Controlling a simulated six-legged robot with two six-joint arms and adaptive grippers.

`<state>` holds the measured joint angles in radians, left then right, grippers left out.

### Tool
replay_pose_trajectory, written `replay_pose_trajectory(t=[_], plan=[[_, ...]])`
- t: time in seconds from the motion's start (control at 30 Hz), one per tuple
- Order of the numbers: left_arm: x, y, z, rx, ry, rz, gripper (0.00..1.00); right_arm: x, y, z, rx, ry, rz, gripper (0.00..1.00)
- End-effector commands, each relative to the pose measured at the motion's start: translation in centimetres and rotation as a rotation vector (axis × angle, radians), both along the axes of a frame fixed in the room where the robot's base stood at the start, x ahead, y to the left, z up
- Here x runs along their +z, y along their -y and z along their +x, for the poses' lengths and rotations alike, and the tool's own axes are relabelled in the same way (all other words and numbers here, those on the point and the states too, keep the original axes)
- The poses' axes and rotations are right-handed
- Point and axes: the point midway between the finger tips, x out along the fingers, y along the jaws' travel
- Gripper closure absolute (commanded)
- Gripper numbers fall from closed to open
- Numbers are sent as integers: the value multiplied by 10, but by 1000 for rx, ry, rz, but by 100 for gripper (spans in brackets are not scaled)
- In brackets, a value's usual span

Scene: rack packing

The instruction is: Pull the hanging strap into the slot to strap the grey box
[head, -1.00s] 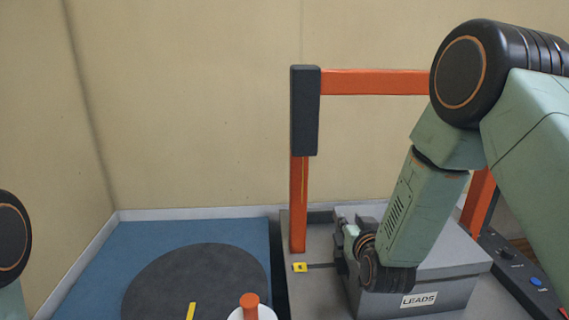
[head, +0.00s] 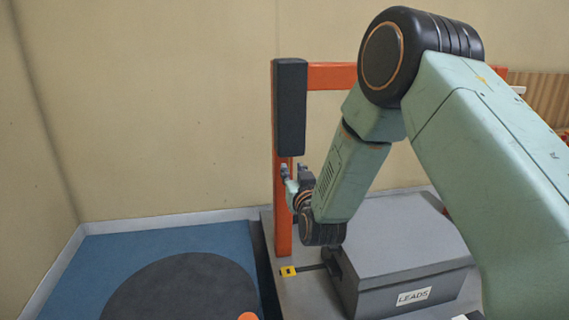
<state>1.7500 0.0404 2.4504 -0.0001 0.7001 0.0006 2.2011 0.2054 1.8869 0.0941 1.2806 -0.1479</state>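The grey box (head: 405,275) with a "LEADS" label stands closed on the grey bench at the lower right. An orange frame post (head: 283,225) with a dark block (head: 290,105) at its top rises to the left of the box. The hanging strap is hard to make out now, at the post below the dark block. A yellow-marked piece (head: 288,271), with a dark slot line running toward the box, lies at the post's foot. My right gripper (head: 294,172) is at the post just below the dark block, its fingertips apart. My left gripper is out of view.
A blue mat (head: 100,270) with a dark round disc (head: 180,290) lies at the left. An orange knob (head: 247,316) shows at the bottom edge. My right arm covers much of the right side and part of the frame's crossbar (head: 335,76).

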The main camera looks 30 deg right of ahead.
Motion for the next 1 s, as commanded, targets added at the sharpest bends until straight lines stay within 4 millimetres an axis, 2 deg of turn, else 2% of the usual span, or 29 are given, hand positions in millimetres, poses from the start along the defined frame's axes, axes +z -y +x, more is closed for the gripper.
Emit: replay_pose_trajectory(t=[0.2,0.4,0.77,1.0], plan=[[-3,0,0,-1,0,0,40,-1,6,30,1,1,-1,73],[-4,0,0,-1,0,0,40,-1,8,47,3,0,0,73],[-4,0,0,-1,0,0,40,-1,7,54,4,-2,0,73],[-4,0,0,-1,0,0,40,-1,7,53,4,-2,0,93]])
